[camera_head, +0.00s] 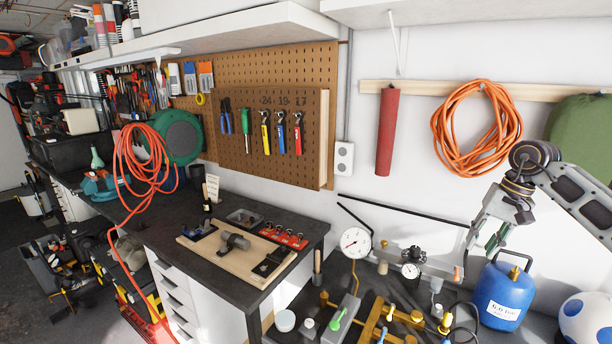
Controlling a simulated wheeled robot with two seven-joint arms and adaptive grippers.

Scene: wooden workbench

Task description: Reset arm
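My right arm comes in from the right edge, and my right gripper (483,244) hangs in the air with its fingers pointing down. It is above the back right of the bench, left of the blue gas canister (503,291). Its fingers look apart, with nothing seen between them. My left gripper and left arm are not in view.
A black-topped bench (205,255) carries a wooden board (215,262) with a tool on it. Gauges (355,242) and brass fittings (398,316) crowd the lower right. A pegboard (265,165) holds hand tools. An orange hose (436,130) and red cylinder (387,132) hang on the wall.

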